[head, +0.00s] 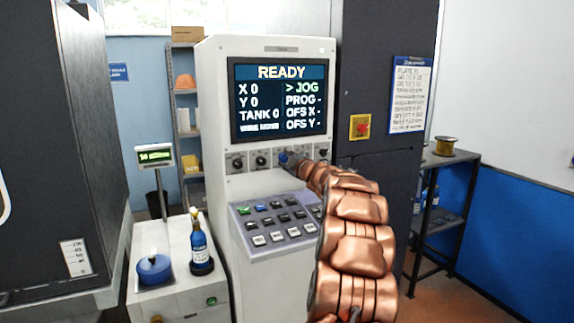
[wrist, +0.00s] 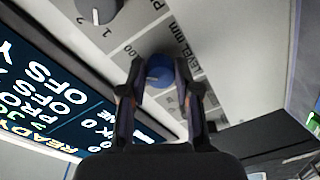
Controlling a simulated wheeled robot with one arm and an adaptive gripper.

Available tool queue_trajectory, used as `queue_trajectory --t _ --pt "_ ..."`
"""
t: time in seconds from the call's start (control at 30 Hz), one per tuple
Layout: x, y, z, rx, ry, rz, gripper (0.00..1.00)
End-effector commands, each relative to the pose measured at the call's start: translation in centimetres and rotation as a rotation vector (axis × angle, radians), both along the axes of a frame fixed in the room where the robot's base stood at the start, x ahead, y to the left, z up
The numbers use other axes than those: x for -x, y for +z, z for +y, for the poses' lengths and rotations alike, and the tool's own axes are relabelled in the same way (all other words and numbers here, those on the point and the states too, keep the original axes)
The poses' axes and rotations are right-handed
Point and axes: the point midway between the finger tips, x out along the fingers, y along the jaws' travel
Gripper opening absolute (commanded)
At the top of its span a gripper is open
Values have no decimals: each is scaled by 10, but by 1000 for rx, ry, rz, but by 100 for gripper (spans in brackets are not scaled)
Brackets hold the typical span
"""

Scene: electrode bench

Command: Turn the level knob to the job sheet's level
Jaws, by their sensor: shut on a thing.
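The level knob (wrist: 160,72) is blue and sits on the grey panel beside the printed words "LEVEL mm" in the wrist view. My gripper (wrist: 160,88) has its two fingers on either side of the knob and is shut on it. In the head view my gripper (head: 289,158) reaches the knob row under the screen, and its fingers and wrist hide part of that row. The knob's pointer and setting cannot be read. The job sheet (head: 411,95) is a blue-edged paper on the dark cabinet at right; its lines are too small to read surely.
The screen (head: 280,100) shows READY, X 0, Y 0 and TANK 0. A grey knob (wrist: 97,8) sits near the level knob. Keys (head: 275,222) lie below. A red button on yellow (head: 360,127) is right of the console. A bottle (head: 200,245) stands on the left cabinet.

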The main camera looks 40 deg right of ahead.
Motion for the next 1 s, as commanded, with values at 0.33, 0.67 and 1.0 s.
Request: queue_trajectory --t 0.33,0.67,1.0 --pt "1 -1 -1 234 -2 81 0" --pt "0 0 0 346 -1 122 0" --pt "0 1 0 362 0 128 0"
